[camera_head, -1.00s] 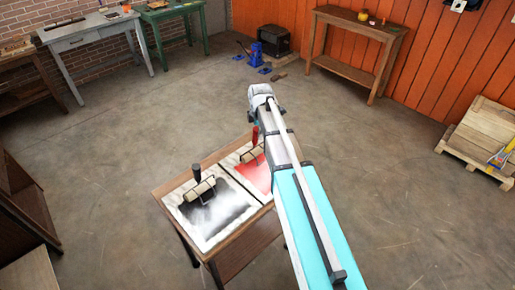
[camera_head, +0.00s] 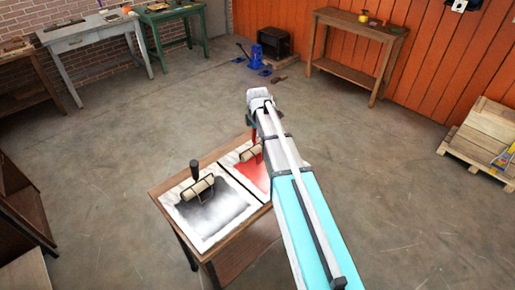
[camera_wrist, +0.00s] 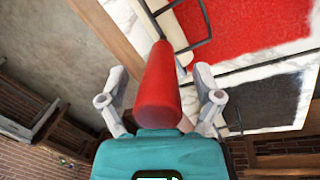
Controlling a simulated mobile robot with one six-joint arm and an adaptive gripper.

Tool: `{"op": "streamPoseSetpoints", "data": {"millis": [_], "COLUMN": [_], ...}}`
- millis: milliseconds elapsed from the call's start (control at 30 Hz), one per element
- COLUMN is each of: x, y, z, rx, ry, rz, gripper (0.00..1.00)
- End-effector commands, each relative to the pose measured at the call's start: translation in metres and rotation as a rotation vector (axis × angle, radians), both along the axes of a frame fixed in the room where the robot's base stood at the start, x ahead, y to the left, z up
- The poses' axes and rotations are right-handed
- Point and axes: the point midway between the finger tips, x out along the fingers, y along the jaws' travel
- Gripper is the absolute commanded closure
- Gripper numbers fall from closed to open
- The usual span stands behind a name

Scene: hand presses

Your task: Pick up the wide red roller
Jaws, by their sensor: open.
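The wide red roller's red handle (camera_head: 254,132) stands up from the red-inked slab (camera_head: 252,177) on the small wooden table, partly covered by my arm in the head view. Its pale roller (camera_head: 251,151) rests on the slab. In the wrist view the red handle (camera_wrist: 158,90) points toward the camera and lies between the two fingers of my gripper (camera_wrist: 160,80). The fingers are spread, with a gap visible on each side of the handle. The head view hides my gripper's fingers behind the arm.
A black-handled roller (camera_head: 198,186) rests on the black-inked slab (camera_head: 212,238) to the left on the same table (camera_head: 240,250). A wooden shelf unit (camera_head: 20,205) stands at the left. The floor (camera_head: 150,120) behind the table is clear.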

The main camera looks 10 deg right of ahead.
Motion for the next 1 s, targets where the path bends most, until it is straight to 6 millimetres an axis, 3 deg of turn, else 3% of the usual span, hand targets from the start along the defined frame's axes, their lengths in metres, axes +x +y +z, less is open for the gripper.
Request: {"op": "streamPoseSetpoints", "data": {"millis": [733,1000], "x": [0.0012,0.0011], "y": [-0.0002,-0.0001], "z": [-0.0056,-0.0056], "rx": [0.000,0.000], "ry": [0.000,0.000], "rz": [0.000,0.000], "gripper": [0.17,0.65]}}
